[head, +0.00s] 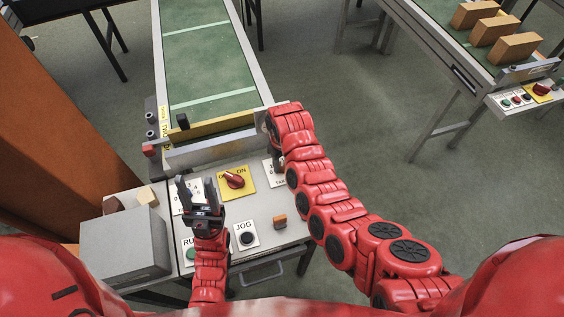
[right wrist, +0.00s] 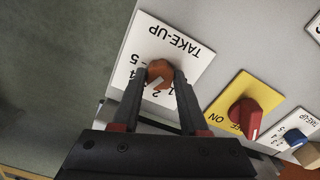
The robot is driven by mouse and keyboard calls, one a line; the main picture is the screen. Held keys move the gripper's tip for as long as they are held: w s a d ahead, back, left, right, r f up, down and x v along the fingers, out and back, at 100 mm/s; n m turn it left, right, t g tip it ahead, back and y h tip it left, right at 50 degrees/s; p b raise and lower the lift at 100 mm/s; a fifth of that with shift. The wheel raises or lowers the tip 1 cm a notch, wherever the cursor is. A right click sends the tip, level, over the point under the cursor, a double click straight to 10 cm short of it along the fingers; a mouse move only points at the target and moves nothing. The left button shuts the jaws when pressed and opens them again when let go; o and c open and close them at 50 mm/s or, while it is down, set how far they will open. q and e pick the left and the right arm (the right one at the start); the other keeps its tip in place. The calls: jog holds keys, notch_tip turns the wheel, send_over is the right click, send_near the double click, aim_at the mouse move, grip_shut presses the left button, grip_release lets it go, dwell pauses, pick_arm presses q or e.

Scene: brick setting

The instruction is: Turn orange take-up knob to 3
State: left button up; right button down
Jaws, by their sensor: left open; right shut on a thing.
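The orange take-up knob (right wrist: 160,70) sits on a white plate (right wrist: 186,43) marked TAKE-UP in the right wrist view. The plate shows upside down, with digits such as 5 and 2 beside the knob. My right gripper (right wrist: 162,82) is shut on the knob, one finger on each side. The fingers cover part of the dial, and I cannot tell exactly which number the knob points to. In the head view my right arm hides this knob; part of its plate (head: 270,172) shows. My left gripper (head: 199,190) is open and empty above the panel's left side.
A red knob on a yellow ON/OFF plate (head: 238,183) stands between my grippers. A blue knob (right wrist: 293,137) is on another take-up plate.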

jog(key=shift+n, duration=0.5)
jog(key=shift+c, duration=2.1)
grip_release()
jog(key=shift+r, duration=0.1)
notch_tip(320, 180, up, 5)
jog(key=shift+w+r+b, duration=0.1)
jog(key=shift+r+b, duration=0.05)
jog(key=shift+b, duration=0.75)
notch_tip(320, 180, up, 6)
jog(key=r+p, duration=0.1)
jog(key=p, duration=0.4)
notch_tip(320, 180, up, 5)
send_over(282, 165)
jog(key=shift+p, duration=0.45)
